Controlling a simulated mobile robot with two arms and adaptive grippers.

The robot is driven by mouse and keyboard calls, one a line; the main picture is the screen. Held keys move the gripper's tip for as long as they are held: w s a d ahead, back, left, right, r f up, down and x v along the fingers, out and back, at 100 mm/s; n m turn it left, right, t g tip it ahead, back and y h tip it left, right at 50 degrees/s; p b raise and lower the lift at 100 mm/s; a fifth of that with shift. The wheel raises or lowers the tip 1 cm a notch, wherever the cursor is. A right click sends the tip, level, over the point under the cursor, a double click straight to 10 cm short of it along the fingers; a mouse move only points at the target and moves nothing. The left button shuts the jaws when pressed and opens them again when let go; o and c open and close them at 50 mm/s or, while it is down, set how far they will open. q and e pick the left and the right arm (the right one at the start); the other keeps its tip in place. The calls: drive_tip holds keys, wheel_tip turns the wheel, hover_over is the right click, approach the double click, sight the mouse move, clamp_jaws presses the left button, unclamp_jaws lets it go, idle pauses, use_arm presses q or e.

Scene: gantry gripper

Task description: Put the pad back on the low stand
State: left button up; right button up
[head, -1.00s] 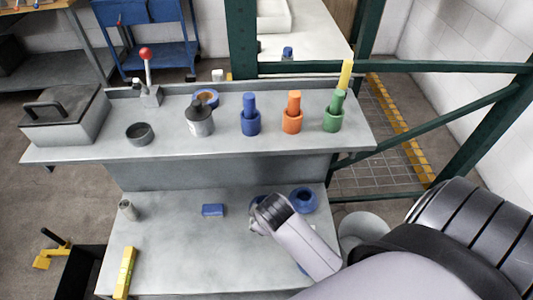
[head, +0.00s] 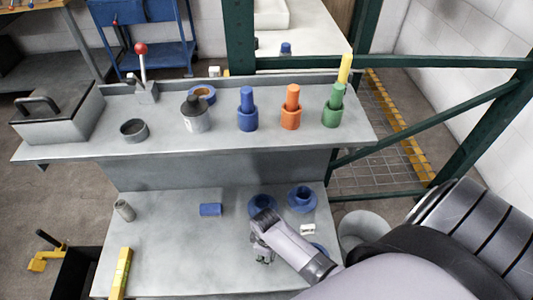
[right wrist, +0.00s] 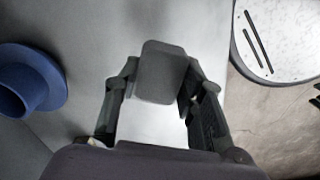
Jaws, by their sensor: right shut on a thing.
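The pad (right wrist: 162,72) is a dark grey block with rounded corners in the right wrist view. My right gripper (right wrist: 158,95) is shut on it. In the head view my right gripper (head: 262,254) is over the lower grey table, in front of a blue flanged cup (head: 262,203). The pad is hard to make out there. I cannot tell which thing is the low stand. A second blue flanged cup (head: 302,198) stands to the right, and a blue ring-shaped piece (head: 320,248) is partly hidden by my arm. My left gripper is not in view.
On the lower table (head: 165,250) are a blue block (head: 210,209), a grey cylinder (head: 124,210), a yellow bar (head: 121,272) and a small white piece (head: 308,230). The upper shelf (head: 170,150) holds several coloured pegs in cups. The lower table's left middle is clear.

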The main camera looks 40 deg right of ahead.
wheel_tip(320, 180, down, 5)
drive_tip(key=shift+r+b, duration=0.1)
drive_tip(key=shift+b, duration=0.5)
drive_tip(key=o, duration=1)
wheel_tip(320, 180, up, 12)
drive_tip(key=p, duration=0.3)
